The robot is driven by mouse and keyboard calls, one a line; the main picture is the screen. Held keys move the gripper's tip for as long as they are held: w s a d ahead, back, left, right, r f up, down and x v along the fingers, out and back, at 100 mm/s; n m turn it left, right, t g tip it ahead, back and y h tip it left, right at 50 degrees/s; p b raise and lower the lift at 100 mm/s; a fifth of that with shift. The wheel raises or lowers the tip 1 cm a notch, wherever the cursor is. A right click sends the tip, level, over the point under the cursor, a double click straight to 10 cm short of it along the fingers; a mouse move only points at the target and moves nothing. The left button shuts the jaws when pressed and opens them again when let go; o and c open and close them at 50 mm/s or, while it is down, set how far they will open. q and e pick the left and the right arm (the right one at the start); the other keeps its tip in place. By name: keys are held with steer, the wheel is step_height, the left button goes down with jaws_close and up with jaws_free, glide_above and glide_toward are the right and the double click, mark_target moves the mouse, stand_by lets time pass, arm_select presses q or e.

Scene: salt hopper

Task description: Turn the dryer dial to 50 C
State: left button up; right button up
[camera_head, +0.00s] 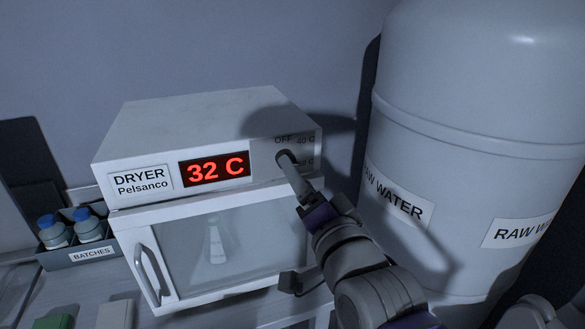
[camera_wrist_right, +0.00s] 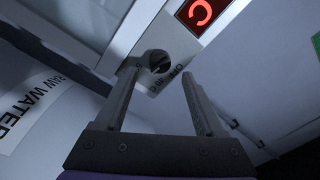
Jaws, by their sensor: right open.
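The white dryer (camera_head: 200,117) stands at the centre of the head view, and its red display (camera_head: 215,169) reads 32 C. Its dial is largely covered by my right gripper (camera_head: 287,162) in the head view. The labels OFF and 40 C show above it, and a lower label ending in C is partly covered. In the right wrist view the round dark dial (camera_wrist_right: 158,61) sits on the panel beyond the fingertips. My right gripper (camera_wrist_right: 160,73) is open, with the left finger very close to the dial; I cannot tell whether they touch. My left gripper is out of view.
A large RAW WATER tank (camera_head: 470,130) stands close on the right of the dryer. A flask (camera_head: 217,243) shows behind the dryer's glass door, which has a handle (camera_head: 150,272). A BATCHES tray (camera_head: 91,255) with blue-capped bottles is at the left.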

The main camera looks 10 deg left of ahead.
steer(key=v, duration=0.6)
steer(key=shift+s, duration=0.1)
steer(key=d+f+n+g+h+p, duration=0.1)
steer(key=d+f+g+h+p, duration=0.2)
steer(key=d+f, duration=0.55)
steer(key=d+f+n+g+h+p, duration=0.15)
steer(key=d+f+h, duration=0.35)
steer(key=f, duration=0.6)
steer(key=s+d+f+n+g+h+p, duration=0.2)
steer(key=s+d+f+g, duration=0.3)
steer(key=s+d+f, duration=0.5)
steer(key=shift+s+d+f+p, duration=0.4)
steer(key=shift+s+f+p, duration=0.05)
steer(key=shift+f+p, duration=0.45)
